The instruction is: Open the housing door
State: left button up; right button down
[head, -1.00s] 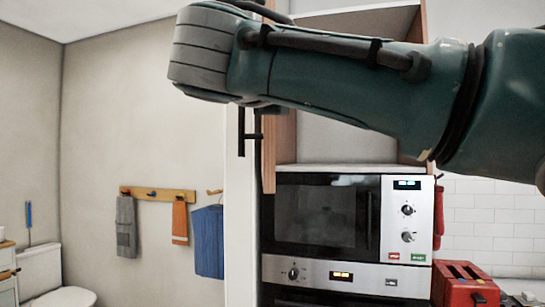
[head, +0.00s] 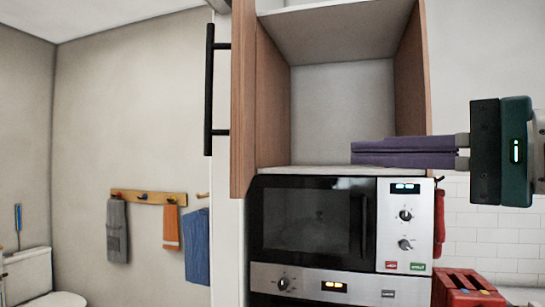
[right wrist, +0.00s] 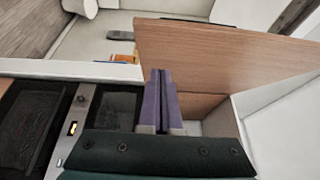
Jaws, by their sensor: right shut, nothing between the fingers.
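The housing door (head: 243,100) is a wooden panel on the left side of an open compartment (head: 342,105) above the microwave. It stands swung open toward me, seen nearly edge-on, with a long black bar handle (head: 209,90) on its outer side. In the right wrist view the door's broad wooden face (right wrist: 225,62) stands out past my fingers. My right gripper (head: 353,152) has purple fingers pressed together and empty, in front of the compartment's lower right part. Its fingers also show in the right wrist view (right wrist: 158,72), with the door behind them. My left gripper is not in view.
A built-in microwave (head: 315,220) sits below the compartment, with an oven panel (head: 330,284) under it. A red toaster (head: 466,289) stands at the lower right. Towels hang from a wall rack (head: 149,198) at the left. The compartment looks empty.

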jog(key=p+x, duration=0.3)
jog(key=x, duration=0.1)
jog(key=s+a+p+x, duration=0.1)
jog(key=p+x, duration=0.1)
jog(key=x, duration=0.2)
jog(key=p+x, duration=0.3)
jog(key=x, duration=0.1)
jog(key=shift+s+a+p, duration=0.3)
jog(key=shift+s+a, duration=0.1)
jog(key=shift+a, duration=0.25)
jog(key=shift+a+f, duration=0.15)
jog(key=shift+f, duration=0.05)
